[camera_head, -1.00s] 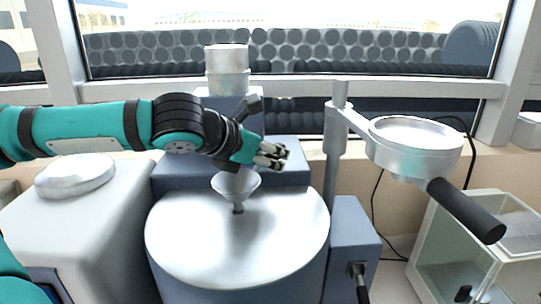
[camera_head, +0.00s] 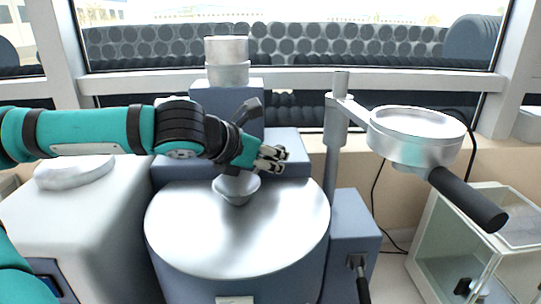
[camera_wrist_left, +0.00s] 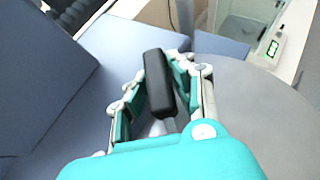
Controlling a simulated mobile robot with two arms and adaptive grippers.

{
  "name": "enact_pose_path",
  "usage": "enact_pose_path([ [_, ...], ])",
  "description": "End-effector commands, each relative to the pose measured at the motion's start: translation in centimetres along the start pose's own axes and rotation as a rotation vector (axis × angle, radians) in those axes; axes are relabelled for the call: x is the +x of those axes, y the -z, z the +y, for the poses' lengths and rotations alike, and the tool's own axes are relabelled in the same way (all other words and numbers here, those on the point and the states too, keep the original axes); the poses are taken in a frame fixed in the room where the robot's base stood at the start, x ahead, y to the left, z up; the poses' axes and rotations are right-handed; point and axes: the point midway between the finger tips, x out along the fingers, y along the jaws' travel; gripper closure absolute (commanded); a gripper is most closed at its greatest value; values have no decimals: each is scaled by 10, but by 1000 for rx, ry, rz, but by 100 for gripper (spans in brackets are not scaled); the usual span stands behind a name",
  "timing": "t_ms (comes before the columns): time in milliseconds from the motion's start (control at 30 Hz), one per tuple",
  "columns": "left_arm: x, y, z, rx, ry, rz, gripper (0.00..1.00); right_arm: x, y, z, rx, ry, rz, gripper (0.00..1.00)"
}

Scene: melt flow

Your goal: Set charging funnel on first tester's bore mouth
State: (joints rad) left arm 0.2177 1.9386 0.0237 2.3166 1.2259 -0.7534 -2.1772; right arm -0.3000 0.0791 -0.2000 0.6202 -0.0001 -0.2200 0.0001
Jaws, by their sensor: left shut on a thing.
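The charging funnel (camera_head: 236,188), a pale metal cone, is upright over the middle of the first tester's round silver top (camera_head: 235,240). Its narrow stem is out of sight and the bore mouth is hidden under the cone. I cannot tell whether the cone rests on the top. My left gripper (camera_head: 272,157) is just above and right of the funnel. In the left wrist view its fingers (camera_wrist_left: 160,98) are shut on a black handle (camera_wrist_left: 157,80), which appears to be the funnel's. My right gripper is in neither view.
A silver dish on an arm with a black handle (camera_head: 468,198) stands right of the tester, on an upright post (camera_head: 333,150). A glass-sided case (camera_head: 450,265) is at the lower right. A white housing (camera_head: 90,225) is at the left. A metal cylinder (camera_head: 227,60) rises behind.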

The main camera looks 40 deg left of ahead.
Motion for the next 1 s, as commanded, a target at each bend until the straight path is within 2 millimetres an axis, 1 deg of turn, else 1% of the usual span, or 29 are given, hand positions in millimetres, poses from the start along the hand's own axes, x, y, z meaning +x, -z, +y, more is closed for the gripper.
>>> enact_pose_path([
  [33,1,3,0,-2,1,5,77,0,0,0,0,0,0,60],
  [233,1,3,0,-3,0,7,51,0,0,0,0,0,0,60],
  [533,1,4,0,-4,-1,10,51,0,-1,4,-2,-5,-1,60],
  [667,-5,3,0,-5,-1,7,51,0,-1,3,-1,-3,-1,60],
  [867,-28,1,0,-2,-1,0,51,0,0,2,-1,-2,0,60],
  [1000,-48,0,0,-1,-3,-1,51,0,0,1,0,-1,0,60],
])
